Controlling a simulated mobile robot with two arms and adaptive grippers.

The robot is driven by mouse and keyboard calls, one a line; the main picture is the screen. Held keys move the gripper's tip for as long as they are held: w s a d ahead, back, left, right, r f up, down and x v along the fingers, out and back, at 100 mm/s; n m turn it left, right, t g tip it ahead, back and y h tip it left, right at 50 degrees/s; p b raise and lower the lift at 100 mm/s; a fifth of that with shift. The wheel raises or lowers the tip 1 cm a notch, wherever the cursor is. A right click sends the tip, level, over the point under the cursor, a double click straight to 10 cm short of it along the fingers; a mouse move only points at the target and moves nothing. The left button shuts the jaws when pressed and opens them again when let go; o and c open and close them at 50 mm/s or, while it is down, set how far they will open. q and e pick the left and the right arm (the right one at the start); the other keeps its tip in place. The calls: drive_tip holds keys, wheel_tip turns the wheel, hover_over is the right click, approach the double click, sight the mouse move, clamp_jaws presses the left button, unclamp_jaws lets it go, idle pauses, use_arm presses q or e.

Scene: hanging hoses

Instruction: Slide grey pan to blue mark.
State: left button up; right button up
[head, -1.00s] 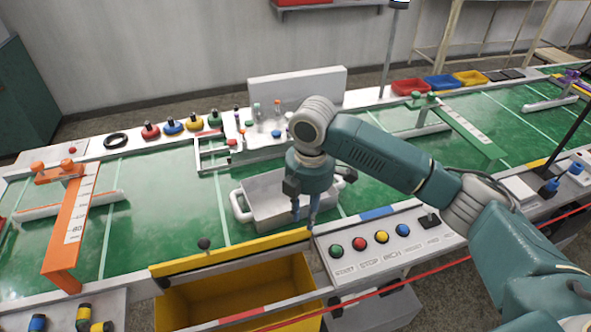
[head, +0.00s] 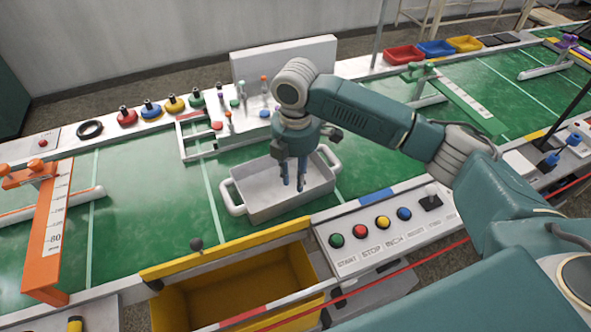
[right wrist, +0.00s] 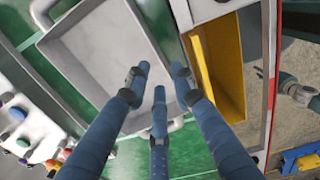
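The grey pan (head: 262,208), a shallow tray with a handle at each end, sits on the green belt behind the front rail. It also shows in the right wrist view (right wrist: 95,60). The blue mark (head: 376,196) is a short blue stripe on the front rail, to the right of the pan. My right gripper (head: 293,187) points down over the pan's right part, its blue fingers apart and empty. In the right wrist view its fingertips (right wrist: 160,78) lie near the pan's end wall; contact cannot be told. A small teal part at the right edge looks like my left gripper (right wrist: 297,91).
A button panel (head: 385,235) stands in front of the rail, right of a yellow bin (head: 235,285). An orange gauge arm (head: 50,235) spans the belt at left, a green one (head: 455,105) at right. A white fixture (head: 235,120) stands behind the pan.

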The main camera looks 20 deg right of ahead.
sight(296, 196)
wheel_tip(296, 196, down, 5)
drive_tip(key=shift+s, duration=0.1)
wheel_tip(296, 196, down, 2)
drive_tip(key=shift+f+p, duration=0.1)
drive_tip(key=shift+p, duration=0.2)
drive_tip(key=shift+f, duration=0.75)
use_arm(q)
drive_tip(key=shift+w+d+r, duration=0.1)
drive_tip(key=shift+w+r, duration=0.35)
drive_tip(key=shift+w, duration=0.3)
use_arm(e)
clamp_jaws()
use_arm(q)
drive_tip(key=shift+w, duration=0.2)
drive_tip(key=shift+w, duration=0.1)
